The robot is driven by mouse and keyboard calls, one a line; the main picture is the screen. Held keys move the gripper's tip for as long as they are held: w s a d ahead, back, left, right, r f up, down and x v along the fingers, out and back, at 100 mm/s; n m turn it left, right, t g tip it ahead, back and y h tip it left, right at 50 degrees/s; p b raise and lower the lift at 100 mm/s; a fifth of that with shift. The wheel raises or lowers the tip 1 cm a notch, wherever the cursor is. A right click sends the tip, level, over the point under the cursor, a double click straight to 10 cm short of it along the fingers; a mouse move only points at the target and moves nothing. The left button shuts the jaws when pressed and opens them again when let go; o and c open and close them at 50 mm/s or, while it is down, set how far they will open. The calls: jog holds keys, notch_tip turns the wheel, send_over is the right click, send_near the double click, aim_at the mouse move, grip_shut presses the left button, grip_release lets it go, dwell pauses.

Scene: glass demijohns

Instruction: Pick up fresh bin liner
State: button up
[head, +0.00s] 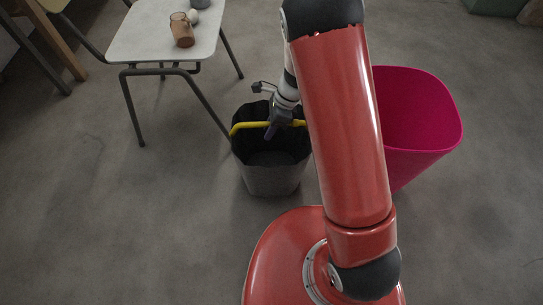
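A grey bin (272,181) stands on the floor just left of my red arm, with a black inside or liner (250,146) showing up to its rim. A yellow bar or band (246,126) runs across its upper part. My gripper (272,130) is small and dark in the head view, at the bin's mouth by the yellow band. I cannot tell whether it touches the band or the black material, or whether its fingers are open. No separate bin liner can be made out; the black material may be one.
A large pink bin (420,110) stands right of my arm, partly hidden by it. A pale chair or small table (150,40) at the upper left carries a brown jar (182,30) and a pale round thing (193,16). The floor at the lower left is clear.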

grip_shut()
jog(key=shift+r, duration=0.1)
